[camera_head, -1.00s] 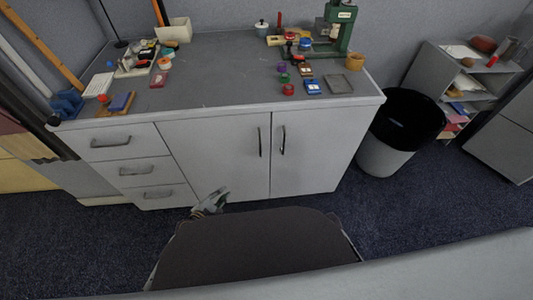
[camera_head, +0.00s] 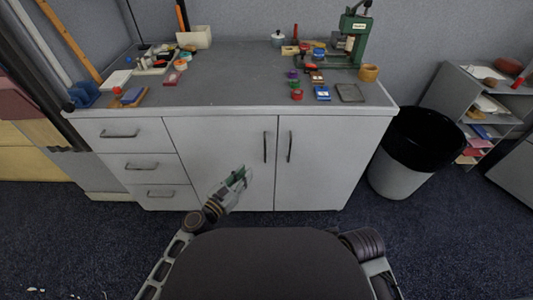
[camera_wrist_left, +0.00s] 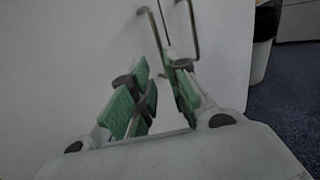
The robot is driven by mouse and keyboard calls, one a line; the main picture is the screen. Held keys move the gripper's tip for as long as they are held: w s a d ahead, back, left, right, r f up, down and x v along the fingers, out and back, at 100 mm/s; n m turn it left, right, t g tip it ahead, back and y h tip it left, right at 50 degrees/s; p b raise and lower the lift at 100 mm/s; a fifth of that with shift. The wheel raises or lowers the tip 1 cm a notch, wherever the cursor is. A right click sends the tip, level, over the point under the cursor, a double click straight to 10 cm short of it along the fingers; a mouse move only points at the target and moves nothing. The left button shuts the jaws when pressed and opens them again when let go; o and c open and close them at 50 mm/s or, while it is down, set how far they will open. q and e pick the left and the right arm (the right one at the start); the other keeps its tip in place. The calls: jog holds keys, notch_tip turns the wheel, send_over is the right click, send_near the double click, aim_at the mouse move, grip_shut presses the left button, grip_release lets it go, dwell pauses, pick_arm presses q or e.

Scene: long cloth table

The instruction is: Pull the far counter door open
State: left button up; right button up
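The grey counter has two doors side by side, the left door (camera_head: 212,150) and the right door (camera_head: 325,165). Both look shut. The left door's dark upright handle (camera_head: 265,147) and the right door's handle (camera_head: 290,147) flank the seam. My left gripper (camera_head: 244,176) is in front of the left door, below and left of its handle. In the left wrist view my left gripper (camera_wrist_left: 160,84) is open, its green-padded fingers apart and nothing between them. The left handle (camera_wrist_left: 153,30) and right handle (camera_wrist_left: 193,30) appear beyond the fingertips. My right gripper is out of view.
Drawers (camera_head: 130,135) fill the counter's left end. The counter top (camera_head: 225,85) carries a green press (camera_head: 347,45), small coloured blocks and trays. A black-lined bin (camera_head: 395,180) stands close to the right, with a shelf unit (camera_head: 455,90) beyond. Dark carpet lies in front.

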pick_arm(q)
jog(key=shift+w, duration=0.1)
jog(key=b, duration=0.1)
send_over(265, 162)
jog(key=shift+w, duration=0.25)
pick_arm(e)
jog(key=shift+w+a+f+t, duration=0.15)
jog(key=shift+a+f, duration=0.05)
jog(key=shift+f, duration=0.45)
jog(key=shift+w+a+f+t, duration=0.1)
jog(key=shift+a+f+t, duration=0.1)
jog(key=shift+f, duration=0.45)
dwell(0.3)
pick_arm(q)
grip_shut()
